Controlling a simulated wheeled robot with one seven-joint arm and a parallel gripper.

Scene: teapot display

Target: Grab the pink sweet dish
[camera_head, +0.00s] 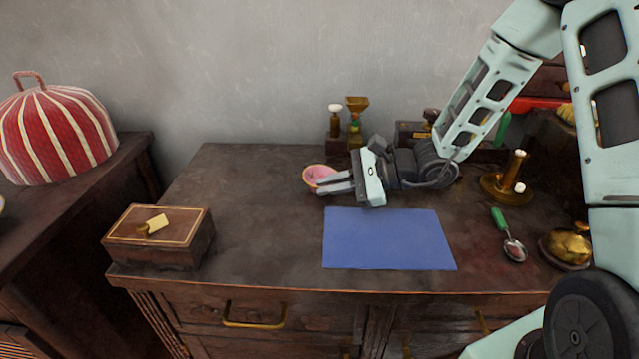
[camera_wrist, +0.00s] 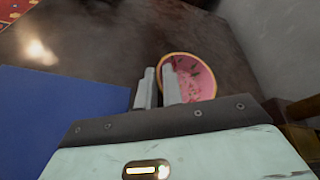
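The pink sweet dish (camera_head: 312,173) is a small round bowl with a yellowish rim, at the back middle of the dark wooden dresser top. In the wrist view the dish (camera_wrist: 200,79) shows its pink, dark-patterned inside. My gripper (camera_head: 321,182) reaches it from the right, fingers pointing left. In the wrist view my gripper (camera_wrist: 158,72) has one finger inside the bowl and one outside, with the near wall between them. The gap between the fingers is narrow, and they look shut on this wall. The fingers hide part of the dish.
A blue mat (camera_head: 388,239) lies in front of my gripper. A wooden box (camera_head: 160,240) stands at the left front. Brass grinders (camera_head: 356,125) stand behind. A green-handled spoon (camera_head: 511,245) and a brass candlestick (camera_head: 507,185) are at the right. The left-middle top is clear.

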